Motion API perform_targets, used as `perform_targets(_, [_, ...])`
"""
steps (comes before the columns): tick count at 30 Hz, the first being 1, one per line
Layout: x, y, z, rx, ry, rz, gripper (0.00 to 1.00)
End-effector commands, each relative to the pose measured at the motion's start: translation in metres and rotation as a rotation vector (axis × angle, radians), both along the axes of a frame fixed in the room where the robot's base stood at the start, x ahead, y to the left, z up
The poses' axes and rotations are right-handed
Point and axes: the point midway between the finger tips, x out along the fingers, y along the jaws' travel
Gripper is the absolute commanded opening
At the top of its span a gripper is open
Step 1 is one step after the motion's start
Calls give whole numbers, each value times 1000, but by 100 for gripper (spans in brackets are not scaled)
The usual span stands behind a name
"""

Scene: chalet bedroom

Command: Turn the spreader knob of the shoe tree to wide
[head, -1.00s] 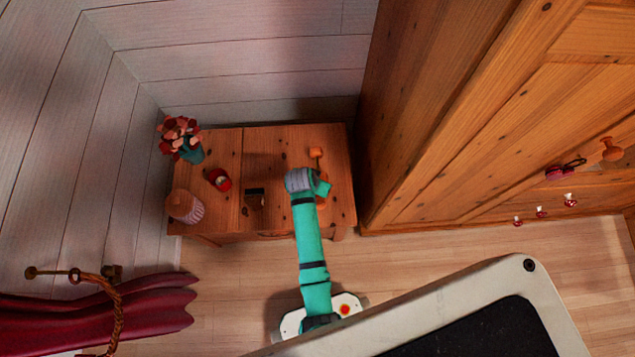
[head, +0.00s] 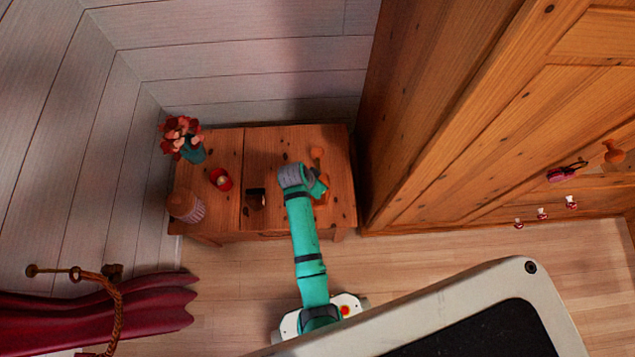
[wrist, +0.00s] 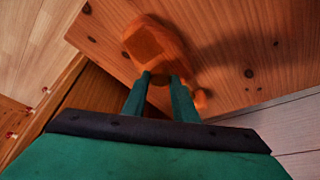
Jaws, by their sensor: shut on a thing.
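The shoe tree (head: 317,153) is an orange wooden piece on the right part of the wooden table, partly hidden by my arm in the head view. In the wrist view its broad block (wrist: 148,42) lies ahead of the fingers, and a narrower orange part extends down to the right. My gripper (wrist: 161,78) has its two teal fingers closed on a small rounded orange-brown part between the tips, apparently the spreader knob (wrist: 159,80). Any width marking is not visible.
The table (head: 285,145) also holds a flower vase (head: 192,152), a red candle cup (head: 221,180), a small dark-topped item (head: 256,199) and a ribbed, brown-topped jar (head: 186,207). A tall wardrobe (head: 440,120) stands close at the right.

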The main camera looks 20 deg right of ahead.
Motion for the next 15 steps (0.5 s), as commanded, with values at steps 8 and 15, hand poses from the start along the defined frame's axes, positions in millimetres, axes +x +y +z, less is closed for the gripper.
perform_targets(8, [0, 0, -1, 0, 2, 1, 44])
perform_targets(15, [-1, 2, 4, 0, 0, 1, 44])
